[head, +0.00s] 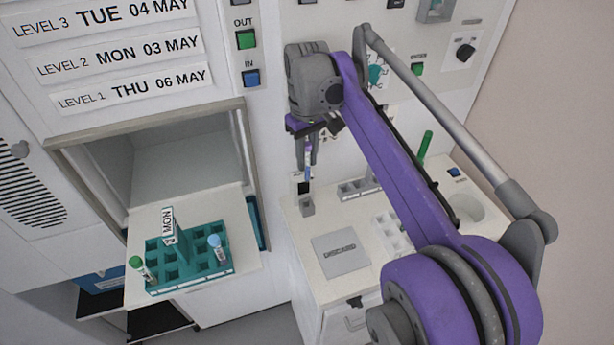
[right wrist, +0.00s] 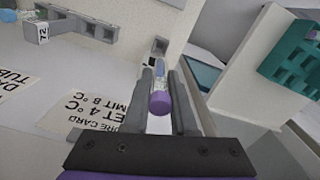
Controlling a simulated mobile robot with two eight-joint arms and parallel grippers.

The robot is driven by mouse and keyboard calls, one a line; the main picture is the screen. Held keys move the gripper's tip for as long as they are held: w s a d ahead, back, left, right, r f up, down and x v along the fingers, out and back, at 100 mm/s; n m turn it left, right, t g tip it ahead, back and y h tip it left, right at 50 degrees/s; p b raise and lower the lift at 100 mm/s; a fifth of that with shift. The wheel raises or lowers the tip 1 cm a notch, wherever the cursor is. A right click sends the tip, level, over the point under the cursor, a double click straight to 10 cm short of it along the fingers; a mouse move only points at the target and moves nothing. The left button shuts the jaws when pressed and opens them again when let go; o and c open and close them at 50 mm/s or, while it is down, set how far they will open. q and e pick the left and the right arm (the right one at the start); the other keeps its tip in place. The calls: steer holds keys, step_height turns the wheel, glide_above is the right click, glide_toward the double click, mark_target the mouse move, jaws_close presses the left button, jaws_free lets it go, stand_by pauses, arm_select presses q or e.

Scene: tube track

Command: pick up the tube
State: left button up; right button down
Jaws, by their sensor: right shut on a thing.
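A tube with a purple cap (right wrist: 159,103) and a pale, blue-marked body sits between the two grey fingers of my right gripper (right wrist: 165,108). The gripper is shut on it, cap end toward the wrist camera. In the head view my right gripper (head: 306,152) points down, with the tube (head: 309,158) roughly upright in its fingers. It is over the left rear of the white counter, above a small grey block (head: 306,207). I cannot tell whether the tube's lower end touches anything. My left gripper is not in view.
A teal rack (head: 155,291) with a MON card, a green-capped tube (head: 135,263) and a blue-capped tube (head: 215,241) stands on a pull-out shelf at left. A grey discard plate (head: 341,253), a grey rack (head: 355,190) and a white rack (head: 391,230) are on the counter.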

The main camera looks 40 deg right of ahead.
mark_target(307, 180)
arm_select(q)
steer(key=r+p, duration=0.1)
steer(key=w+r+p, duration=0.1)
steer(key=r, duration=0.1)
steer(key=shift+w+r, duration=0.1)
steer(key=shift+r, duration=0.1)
arm_select(e)
step_height(307, 180, up, 16)
steer(key=shift+f, duration=0.15)
